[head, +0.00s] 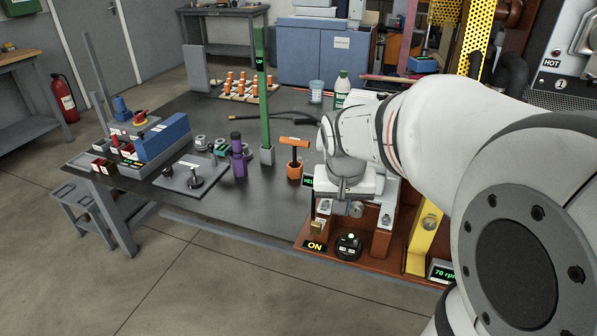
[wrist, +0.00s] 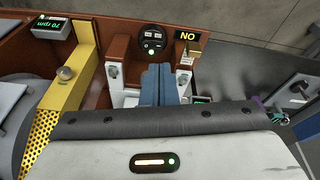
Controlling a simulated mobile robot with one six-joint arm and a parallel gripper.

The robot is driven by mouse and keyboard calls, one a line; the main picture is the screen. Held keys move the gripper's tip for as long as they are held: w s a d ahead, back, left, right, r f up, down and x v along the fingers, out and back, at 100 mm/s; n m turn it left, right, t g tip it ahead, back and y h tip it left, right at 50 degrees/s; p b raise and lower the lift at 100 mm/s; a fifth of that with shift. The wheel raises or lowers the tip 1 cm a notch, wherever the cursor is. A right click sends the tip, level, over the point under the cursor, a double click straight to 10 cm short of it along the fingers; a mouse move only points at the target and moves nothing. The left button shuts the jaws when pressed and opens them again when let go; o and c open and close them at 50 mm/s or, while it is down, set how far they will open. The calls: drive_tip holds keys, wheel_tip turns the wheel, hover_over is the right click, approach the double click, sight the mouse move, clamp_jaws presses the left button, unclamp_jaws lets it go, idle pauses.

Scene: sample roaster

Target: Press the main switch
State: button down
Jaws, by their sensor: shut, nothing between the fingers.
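The black-and-yellow ON label (head: 314,246) is on the brown base at the machine's front edge. It also shows upside down in the wrist view (wrist: 187,37). A small tan block (wrist: 193,53) sits beside the label. A round black unit (head: 348,246) with a lit green spot stands to the label's right; the wrist view also shows it (wrist: 152,38). I cannot tell for certain which of these is the main switch. My gripper (wrist: 160,70) is shut and empty, its blue-grey fingers together and apart from the black unit in the picture. The head view mostly hides the fingers.
A yellow bracket (head: 425,232) and a 70 rpm display (head: 441,270) stand right of the black unit. White posts (wrist: 115,75) flank my fingers. Left on the dark table (head: 215,195) are an orange-handled tool (head: 295,157) and a green post (head: 266,110). The floor in front is clear.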

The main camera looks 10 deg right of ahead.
sight(354, 239)
drive_tip(key=w+d+f+m+h+b, duration=0.1)
drive_tip(key=w+d+f+m+b, duration=0.1)
drive_tip(key=w+d+f, duration=0.3)
drive_tip(key=shift+w+d+f+m+b, duration=0.25)
drive_tip(key=shift+w+f+m+b, duration=0.15)
drive_tip(key=shift+w+f+b, duration=0.55)
drive_tip(key=b+x, duration=0.1)
drive_tip(key=x, duration=0.3)
drive_tip(key=b+x, duration=0.1)
drive_tip(key=x, duration=0.3)
drive_tip(key=s+b+x, duration=0.1)
drive_tip(key=x, duration=0.4)
drive_tip(key=shift+a, duration=0.1)
drive_tip(key=shift+f, duration=0.5)
drive_tip(key=shift+f, duration=0.1)
